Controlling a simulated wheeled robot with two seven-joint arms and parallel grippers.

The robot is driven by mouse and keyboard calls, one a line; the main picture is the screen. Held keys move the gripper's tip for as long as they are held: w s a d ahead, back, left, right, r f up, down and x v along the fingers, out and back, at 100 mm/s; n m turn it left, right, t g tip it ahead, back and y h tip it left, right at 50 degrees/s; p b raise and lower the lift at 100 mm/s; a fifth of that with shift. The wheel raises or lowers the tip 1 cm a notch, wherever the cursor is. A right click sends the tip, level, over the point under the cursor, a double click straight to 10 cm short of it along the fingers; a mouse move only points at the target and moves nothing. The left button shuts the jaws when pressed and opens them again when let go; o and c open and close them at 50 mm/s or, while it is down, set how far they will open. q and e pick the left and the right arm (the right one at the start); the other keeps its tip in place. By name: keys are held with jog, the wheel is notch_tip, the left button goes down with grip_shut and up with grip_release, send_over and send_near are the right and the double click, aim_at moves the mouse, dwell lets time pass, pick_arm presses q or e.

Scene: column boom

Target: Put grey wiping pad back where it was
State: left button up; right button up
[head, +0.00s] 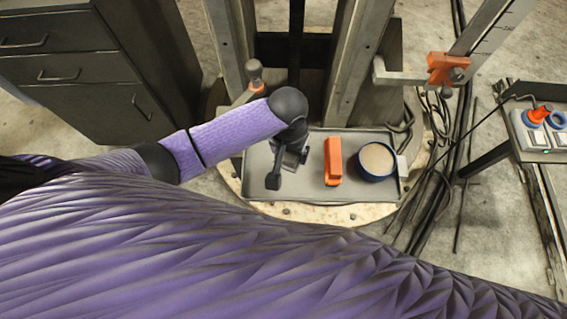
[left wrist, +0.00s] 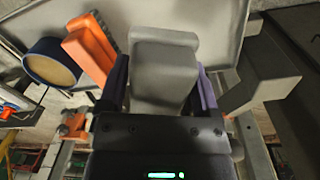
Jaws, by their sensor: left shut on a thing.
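The grey wiping pad (left wrist: 165,75) is a pale grey block between the purple fingers of my left gripper (left wrist: 160,92) in the left wrist view. The gripper is shut on it. In the head view my left gripper (head: 290,160) is over the left part of a grey tray (head: 328,194), left of the orange brush, and the arm mostly hides the pad. The tray floor is behind the pad in the left wrist view; I cannot tell whether the pad touches it. My right gripper is not in view.
An orange brush (head: 333,160) and a blue round tub with tan contents (head: 376,160) sit in the tray's middle and right. Steel column posts (head: 352,60) rise behind it. Dark cables (head: 440,185) lie at the right. A dark drawer cabinet (head: 85,60) stands at the left.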

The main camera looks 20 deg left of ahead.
pick_arm(q)
jog(key=shift+s+a+f+b, duration=0.1)
jog(key=shift+a+f+b, duration=0.5)
jog(key=shift+a+f, duration=0.35)
notch_tip(320, 180, down, 8)
jog(key=b, duration=0.4)
jog(key=shift+d+f, duration=0.15)
jog(key=shift+c, duration=0.5)
jog(key=o, duration=1)
notch_tip(320, 180, up, 12)
jog(key=p, duration=0.6)
jog(key=shift+r, duration=0.2)
